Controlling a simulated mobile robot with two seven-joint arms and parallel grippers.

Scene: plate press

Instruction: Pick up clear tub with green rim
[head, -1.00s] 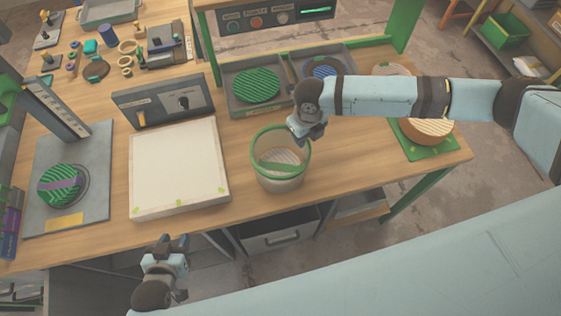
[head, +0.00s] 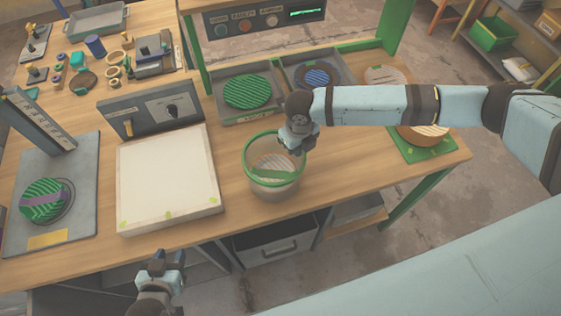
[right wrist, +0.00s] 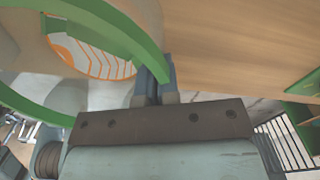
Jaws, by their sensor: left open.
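The clear tub with green rim (head: 265,189) stands upright on the workbench, right of the white-topped block. A pale striped disc with orange marks (head: 272,162) shows inside it, also in the right wrist view (right wrist: 92,58). My right gripper (head: 297,147) is at the tub's right rim. In the right wrist view its fingers (right wrist: 157,80) are close together on the green rim (right wrist: 125,28), which runs to them; the fingertips are partly hidden. My left gripper (head: 168,262) is open and empty in front of the bench, away from the tub.
The white-topped block (head: 168,180) and a grey press-like stand with a green disc (head: 44,200) are at left. Grey trays with a green disc (head: 247,91) and a blue-ringed disc (head: 318,74) lie behind the tub. A green mat (head: 430,146) is at right.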

